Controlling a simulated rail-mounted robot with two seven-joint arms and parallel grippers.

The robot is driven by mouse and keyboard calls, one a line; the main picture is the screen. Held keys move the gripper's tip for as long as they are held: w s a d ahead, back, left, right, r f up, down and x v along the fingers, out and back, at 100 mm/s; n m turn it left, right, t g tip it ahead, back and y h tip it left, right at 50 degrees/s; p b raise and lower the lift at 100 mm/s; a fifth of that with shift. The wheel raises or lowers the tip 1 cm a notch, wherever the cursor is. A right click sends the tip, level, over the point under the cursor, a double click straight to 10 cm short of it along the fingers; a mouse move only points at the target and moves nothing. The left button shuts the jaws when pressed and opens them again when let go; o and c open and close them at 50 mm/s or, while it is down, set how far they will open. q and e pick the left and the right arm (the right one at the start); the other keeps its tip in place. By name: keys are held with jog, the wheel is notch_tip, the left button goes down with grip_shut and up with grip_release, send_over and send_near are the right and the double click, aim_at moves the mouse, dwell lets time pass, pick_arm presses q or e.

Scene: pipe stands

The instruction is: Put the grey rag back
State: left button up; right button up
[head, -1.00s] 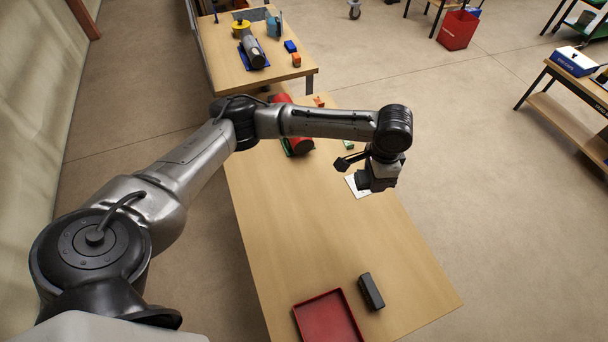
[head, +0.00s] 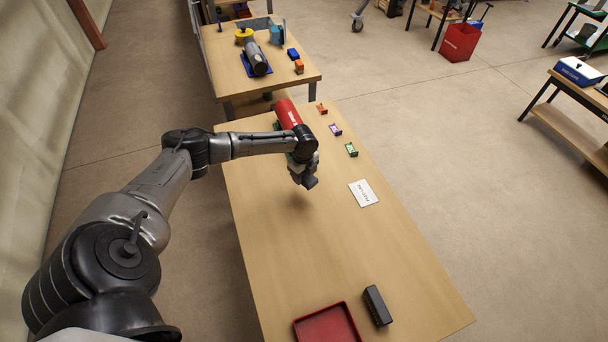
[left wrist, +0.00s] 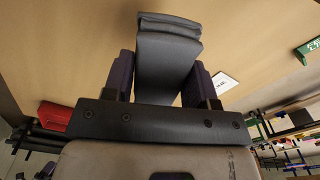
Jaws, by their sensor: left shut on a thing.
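The grey rag (left wrist: 166,60) is folded into a thick pad. It sits between the two dark fingers of my left gripper (left wrist: 160,78), which is shut on it. In the head view my left gripper (head: 305,180) is above the middle of the long wooden table (head: 330,240), left of the white label card (head: 363,193). The rag is small and hard to make out there, dark at the gripper's tip. The card lies bare on the table. My right gripper is not in view.
A red tray (head: 328,324) and a dark block (head: 377,306) are at the near end. A red cylinder (head: 287,113) and small orange (head: 322,108), purple (head: 335,130) and green (head: 351,149) pieces are at the far end. The table between is clear.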

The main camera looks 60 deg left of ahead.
aim_at(304, 194)
pick_arm(q)
jog(key=shift+f+b, duration=1.25)
jog(key=shift+f, duration=0.1)
notch_tip(304, 194, down, 5)
jog(key=b, duration=0.4)
jog(key=shift+f, duration=0.15)
jog(key=shift+f+b, duration=0.45)
jog(key=shift+f, duration=0.3)
jog(key=shift+f, duration=0.25)
jog(key=o, duration=0.8)
